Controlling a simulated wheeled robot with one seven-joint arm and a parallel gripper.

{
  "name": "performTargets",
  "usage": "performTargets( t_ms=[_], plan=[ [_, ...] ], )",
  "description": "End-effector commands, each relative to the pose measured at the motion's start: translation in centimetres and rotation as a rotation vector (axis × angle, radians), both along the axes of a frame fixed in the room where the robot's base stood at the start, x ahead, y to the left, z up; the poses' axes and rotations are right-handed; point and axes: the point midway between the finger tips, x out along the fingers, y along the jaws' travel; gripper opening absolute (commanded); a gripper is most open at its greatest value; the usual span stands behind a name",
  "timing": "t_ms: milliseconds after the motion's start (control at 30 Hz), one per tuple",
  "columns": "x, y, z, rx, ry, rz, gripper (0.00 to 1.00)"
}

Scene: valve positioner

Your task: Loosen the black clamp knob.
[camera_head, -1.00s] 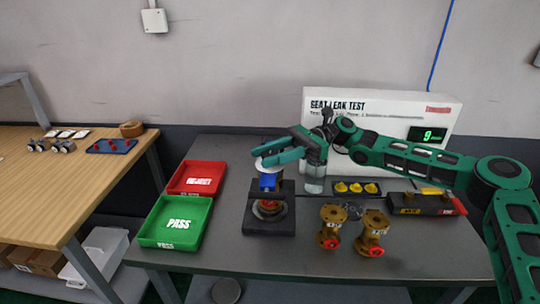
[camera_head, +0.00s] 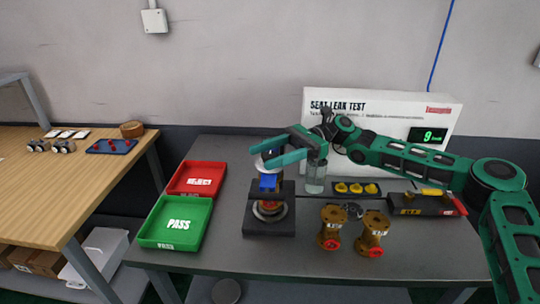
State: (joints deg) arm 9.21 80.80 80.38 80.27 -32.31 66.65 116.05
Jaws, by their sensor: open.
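The clamp fixture (camera_head: 272,221) stands at the middle of the grey table, with a dark base and frame around a brass-coloured valve part (camera_head: 271,208). A blue block (camera_head: 268,183) sits at its top. Above the block, a round grey, partly shiny piece (camera_head: 272,156) shows between my fingers; it may be the clamp knob, but its black colour is not clear. My gripper (camera_head: 264,157) is open, its two green fingers pointing left on either side of this piece. I cannot tell whether they touch it. The fingers hide part of it.
A red tray (camera_head: 205,167) and a green PASS tray (camera_head: 153,232) lie left. Two brass valves (camera_head: 328,229) (camera_head: 374,224) with red handwheels stand right of the fixture. A clear jar (camera_head: 315,185) stands behind, near the test panel (camera_head: 345,105).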

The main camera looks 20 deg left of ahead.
Motion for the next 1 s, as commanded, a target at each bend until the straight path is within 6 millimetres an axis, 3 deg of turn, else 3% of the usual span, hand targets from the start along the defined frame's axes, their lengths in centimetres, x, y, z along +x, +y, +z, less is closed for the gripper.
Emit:
performTargets(
  t_ms=[133, 300, 700, 1000],
  plan=[
    [0.1, 0.0, 1.3, 0.000, -0.001, 0.000, 0.52],
    [-0.1, 0.2, 4.3, 0.000, 0.000, 0.000, 0.52],
    [-6.8, 3.6, 8.5, 0.000, -0.001, 0.002, 0.52],
    [-9.8, 5.2, 10.5, 0.000, 0.000, 0.000, 0.52]
  ],
)
